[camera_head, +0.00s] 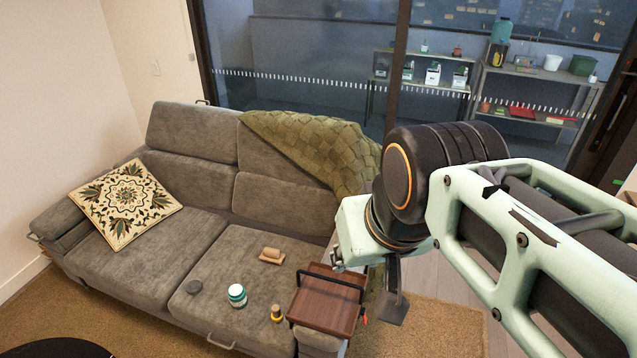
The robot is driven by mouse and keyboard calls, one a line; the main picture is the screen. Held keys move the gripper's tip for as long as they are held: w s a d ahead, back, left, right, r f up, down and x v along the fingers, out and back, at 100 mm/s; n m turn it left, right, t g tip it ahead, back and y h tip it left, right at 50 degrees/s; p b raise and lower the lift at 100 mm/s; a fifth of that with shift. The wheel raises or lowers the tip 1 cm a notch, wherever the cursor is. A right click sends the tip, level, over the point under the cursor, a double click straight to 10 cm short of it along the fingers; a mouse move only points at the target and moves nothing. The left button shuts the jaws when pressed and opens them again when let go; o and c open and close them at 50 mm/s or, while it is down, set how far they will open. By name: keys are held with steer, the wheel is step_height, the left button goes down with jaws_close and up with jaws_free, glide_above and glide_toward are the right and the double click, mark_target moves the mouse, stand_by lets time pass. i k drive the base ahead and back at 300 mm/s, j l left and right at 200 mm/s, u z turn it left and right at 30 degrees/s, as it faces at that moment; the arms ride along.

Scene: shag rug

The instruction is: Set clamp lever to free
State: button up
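A brown wooden armrest tray (325,301) with black bar handles sits over the right arm of the grey sofa. A small orange-red part (364,320) shows at the tray's right edge; it may be the clamp lever, but it is too small to read its shape or position. The end of my arm hangs above and right of the tray, apart from it in the picture. Of my gripper (394,305), only a dark piece pointing down shows below the pale green wrist; whether its fingers are open or shut cannot be told.
A patterned cushion (126,203) and green throw (315,147) lie behind. Rug (430,325) shows at right.

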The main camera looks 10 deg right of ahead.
mark_target(364, 317)
steer(key=i+l+u, duration=0.15)
steer(key=l, duration=0.4)
steer(key=i+l+u, duration=0.2)
steer(key=l, duration=0.4)
steer(key=i+l+u, duration=0.15)
steer(key=l, duration=0.45)
steer(key=l+u, duration=0.2)
steer(key=l, duration=0.45)
steer(key=l+u, duration=0.15)
steer(key=l, duration=0.25)
steer(key=k+l+u, duration=0.15)
steer(key=l, duration=0.2)
steer(key=l+u, duration=0.15)
steer(key=l, duration=0.25)
steer(key=k+l+u, duration=0.15)
steer(key=l, duration=0.2)
steer(key=k+l+u, duration=0.4)
steer(key=k, duration=0.2)
steer(key=k+j+u, duration=0.3)
steer(key=k+j, duration=0.35)
